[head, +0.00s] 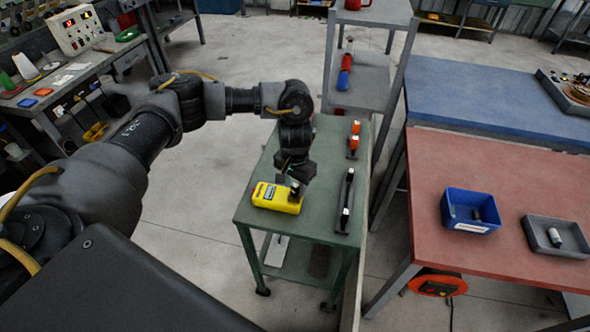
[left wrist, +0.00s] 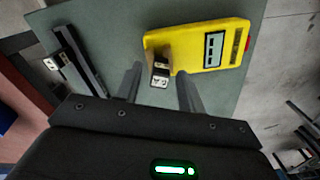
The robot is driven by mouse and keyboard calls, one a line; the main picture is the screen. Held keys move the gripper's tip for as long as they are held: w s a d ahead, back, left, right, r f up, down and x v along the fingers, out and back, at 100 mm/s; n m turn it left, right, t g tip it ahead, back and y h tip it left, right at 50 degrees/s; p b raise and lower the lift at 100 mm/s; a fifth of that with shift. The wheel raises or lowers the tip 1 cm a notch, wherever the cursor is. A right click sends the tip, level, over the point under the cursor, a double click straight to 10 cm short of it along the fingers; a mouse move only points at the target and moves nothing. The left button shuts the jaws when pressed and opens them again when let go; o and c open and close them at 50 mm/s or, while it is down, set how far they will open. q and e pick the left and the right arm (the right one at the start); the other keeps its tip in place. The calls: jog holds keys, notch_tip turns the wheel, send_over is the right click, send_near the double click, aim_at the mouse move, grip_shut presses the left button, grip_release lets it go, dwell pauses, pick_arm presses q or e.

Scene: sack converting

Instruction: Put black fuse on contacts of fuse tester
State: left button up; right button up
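The yellow fuse tester (head: 270,199) lies on the green cart top (head: 318,170); it also shows in the left wrist view (left wrist: 195,48). A small dark block with bright metal parts, seemingly the black fuse (left wrist: 161,71), is at the tester's near edge in the left wrist view. I cannot tell whether it sits on the contacts. My left gripper (left wrist: 160,80) points down at it, fingers apart on either side, with visible gaps to the block. In the head view the left gripper (head: 294,183) is over the tester's right end and partly hides the fuse. My right gripper is out of view.
A long black bar-shaped tool (head: 344,201) lies on the cart right of the tester, an orange-and-black item (head: 354,139) behind it. A grey shelf rack (head: 372,14) stands behind. On the red table are a blue bin (head: 447,211) and a grey tray (head: 535,240).

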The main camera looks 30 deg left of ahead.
aim_at(295, 186)
pick_arm(q)
notch_tip(295, 186, up, 12)
dwell(0.4)
jog(key=shift+d+f, duration=0.1)
jog(key=shift+f, duration=0.05)
